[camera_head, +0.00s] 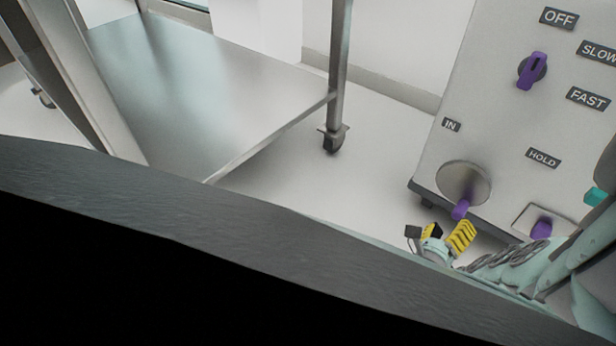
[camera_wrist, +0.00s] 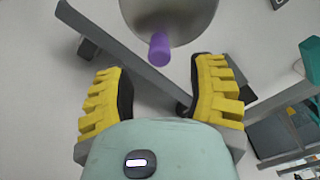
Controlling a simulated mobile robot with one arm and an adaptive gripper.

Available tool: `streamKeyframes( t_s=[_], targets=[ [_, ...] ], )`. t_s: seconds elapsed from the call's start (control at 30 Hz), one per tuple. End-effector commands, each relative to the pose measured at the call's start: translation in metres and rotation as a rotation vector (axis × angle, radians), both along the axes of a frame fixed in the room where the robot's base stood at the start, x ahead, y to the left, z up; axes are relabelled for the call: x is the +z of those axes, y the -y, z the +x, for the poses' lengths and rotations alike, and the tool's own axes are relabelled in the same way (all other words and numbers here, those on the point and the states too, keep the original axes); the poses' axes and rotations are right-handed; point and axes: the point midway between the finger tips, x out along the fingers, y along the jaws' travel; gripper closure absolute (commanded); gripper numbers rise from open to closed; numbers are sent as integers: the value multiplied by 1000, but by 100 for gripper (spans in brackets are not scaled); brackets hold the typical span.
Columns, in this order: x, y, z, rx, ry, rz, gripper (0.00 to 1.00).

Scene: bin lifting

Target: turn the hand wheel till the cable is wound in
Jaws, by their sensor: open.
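The hand wheel (camera_head: 463,181) is a round metal disc low on the grey panel, under the "IN" label, with a purple handle (camera_head: 461,209) at its lower edge. In the wrist view the wheel (camera_wrist: 170,14) is at the top centre, and its purple handle (camera_wrist: 159,48) points towards the gap between my fingers. My gripper (camera_head: 445,238) has yellow ribbed pads, and in the wrist view (camera_wrist: 160,92) they are wide apart with nothing between them. The handle lies just beyond the fingertips. No cable can be made out.
The panel (camera_head: 490,120) carries a purple selector knob (camera_head: 532,70) beside OFF, SLOW and FAST labels. A purple lever (camera_head: 541,229) sits under the HOLD label, right of the wheel. A metal cart (camera_head: 200,80) on castors stands left, with clear floor (camera_head: 370,140) between.

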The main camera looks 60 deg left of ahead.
Motion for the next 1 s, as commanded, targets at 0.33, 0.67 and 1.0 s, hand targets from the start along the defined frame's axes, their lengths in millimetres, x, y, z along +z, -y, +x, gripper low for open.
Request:
streamKeyframes(
  t_s=[0.33, 0.67, 1.0],
  targets=[
    [-3, 18, -52, -7, -8, -4, 44],
    [0, 19, -63, -3, -2, -1, 44],
    [-1, 17, -64, 2, 12, -53, 44]
  ],
)
